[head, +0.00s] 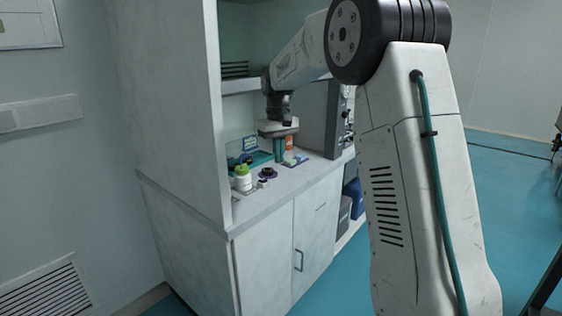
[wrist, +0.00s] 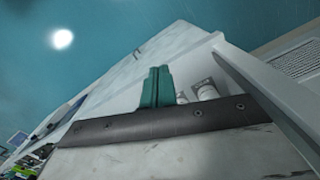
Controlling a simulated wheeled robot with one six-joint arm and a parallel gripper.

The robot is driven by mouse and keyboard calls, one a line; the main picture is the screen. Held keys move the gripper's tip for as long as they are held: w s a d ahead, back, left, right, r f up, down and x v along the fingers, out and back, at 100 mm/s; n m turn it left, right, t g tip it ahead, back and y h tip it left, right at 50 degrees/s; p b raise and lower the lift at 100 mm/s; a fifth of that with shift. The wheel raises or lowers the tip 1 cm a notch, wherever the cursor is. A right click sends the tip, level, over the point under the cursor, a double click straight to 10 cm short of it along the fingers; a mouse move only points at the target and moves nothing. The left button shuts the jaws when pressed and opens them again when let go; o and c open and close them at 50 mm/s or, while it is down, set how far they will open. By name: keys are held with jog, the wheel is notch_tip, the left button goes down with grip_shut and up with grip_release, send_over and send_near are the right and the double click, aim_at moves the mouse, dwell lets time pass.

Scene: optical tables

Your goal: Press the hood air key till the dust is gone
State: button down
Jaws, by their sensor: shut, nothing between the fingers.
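I cannot make out the hood air key in either view. No dust can be told apart at this size. A grey instrument (head: 316,116) with knobs on its side stands on the counter just right of my gripper. My own arm hides part of the hood's upper right.
A white jar with a green lid (head: 242,177) and a dark round item (head: 268,173) stand on the counter (head: 283,187) near its front left. A teal tray (head: 262,157) lies behind them. The teal floor at right is open.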

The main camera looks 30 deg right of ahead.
jog(key=s+a+r, duration=0.2)
jog(key=s+a, duration=0.1)
jog(key=s, duration=0.4)
jog(key=s+a+r+t, duration=0.1)
jog(key=s+a+r, duration=0.15)
jog(key=s, duration=0.45)
jog(key=s+a+r, duration=0.2)
jog(key=s+a, duration=0.2)
jog(key=s, duration=0.3)
jog(key=s+a+f, duration=0.2)
jog(key=s+f, duration=0.1)
jog(key=s, duration=0.7)
jog(key=s+a+f+t, duration=0.1)
jog(key=s+f, duration=0.2)
jog(key=s, duration=0.7)
jog(key=shift+s+a+f, duration=0.2)
jog(key=shift+a+f, duration=0.15)
jog(key=shift+f, duration=0.05)
